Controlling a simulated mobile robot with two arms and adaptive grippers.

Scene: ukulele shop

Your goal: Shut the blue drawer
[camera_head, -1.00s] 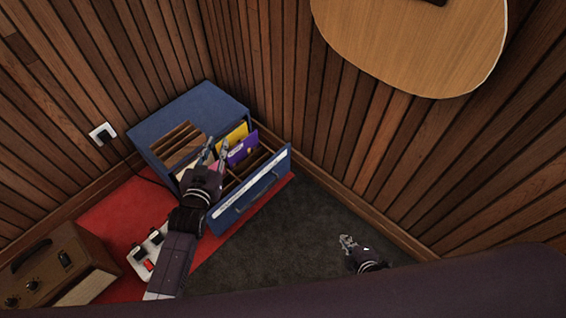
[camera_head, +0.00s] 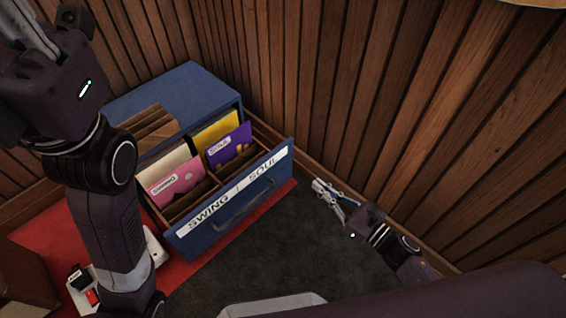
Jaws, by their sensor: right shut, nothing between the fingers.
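The blue drawer (camera_head: 262,184) stands pulled out of the blue cabinet (camera_head: 176,90) in the corner. Its front carries a label reading "SWING | SOUL" and a dark handle (camera_head: 243,211). Inside are wooden dividers and several sleeves, among them a pink one (camera_head: 174,181), a purple one (camera_head: 229,146) and a yellow one (camera_head: 215,129). My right gripper (camera_head: 322,187) is shut and empty, to the right of the drawer front and apart from it. My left gripper (camera_head: 22,22) is raised at the upper left, partly cut off by the frame, and its fingers are unclear. My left arm hides the cabinet's left part.
Slatted wooden walls (camera_head: 400,110) meet behind the cabinet; the right one runs close to my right gripper. Dark carpet (camera_head: 290,250) lies clear before the drawer. A red mat (camera_head: 190,262), a pedal with a red button (camera_head: 88,294) and a brown box (camera_head: 25,278) are at the left.

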